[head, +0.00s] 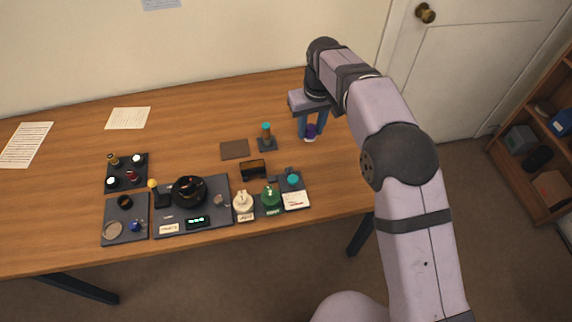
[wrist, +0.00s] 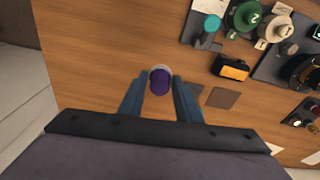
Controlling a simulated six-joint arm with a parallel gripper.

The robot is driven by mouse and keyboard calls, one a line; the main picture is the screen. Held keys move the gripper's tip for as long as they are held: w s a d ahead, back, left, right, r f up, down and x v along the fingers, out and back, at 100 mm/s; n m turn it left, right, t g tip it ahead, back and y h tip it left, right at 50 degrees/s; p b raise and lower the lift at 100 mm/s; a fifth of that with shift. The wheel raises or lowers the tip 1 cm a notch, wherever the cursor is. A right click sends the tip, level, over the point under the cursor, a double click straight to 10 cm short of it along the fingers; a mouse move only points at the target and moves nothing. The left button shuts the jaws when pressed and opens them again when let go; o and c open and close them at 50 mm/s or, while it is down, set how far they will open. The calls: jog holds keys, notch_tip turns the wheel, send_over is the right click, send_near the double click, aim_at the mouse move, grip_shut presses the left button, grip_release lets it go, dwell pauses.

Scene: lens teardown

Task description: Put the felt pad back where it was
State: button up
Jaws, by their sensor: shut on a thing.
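My gripper (head: 311,126) is over the right part of the table, shut on a small purple round-ended piece (head: 310,132) with a pale rim. In the wrist view the purple piece (wrist: 160,82) sits between the two fingertips (wrist: 161,86). Whether it touches the table I cannot tell. A flat brown square (head: 235,149) lies on the bare wood left of my gripper; it also shows in the wrist view (wrist: 223,98). I cannot tell for sure which of these is the felt pad.
A dark stand (head: 267,145) with a teal-topped tool is left of my gripper. A black and amber box (head: 253,170), a white pot (head: 243,204), a green pot (head: 270,199) and dark trays (head: 220,220) stand nearer the front.

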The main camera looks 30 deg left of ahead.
jog(key=n+b, duration=0.1)
send_over(285, 159)
jog(key=shift+s+d+f+p, duration=0.1)
jog(key=shift+f+p, duration=0.55)
jog(key=shift+f, duration=2.05)
jog(key=shift+s+d+f+p, duration=0.1)
jog(key=shift+f+p, duration=0.5)
jog(key=shift+f, duration=2.1)
jog(key=shift+f, duration=0.2)
jog(key=o, duration=1)
jog(key=shift+r, duration=0.1)
notch_tip(285, 159, up, 12)
jog(key=d+b, duration=0.1)
jog(key=b, duration=0.1)
jog(key=shift+s, duration=0.35)
jog(key=shift+d+r, duration=0.1)
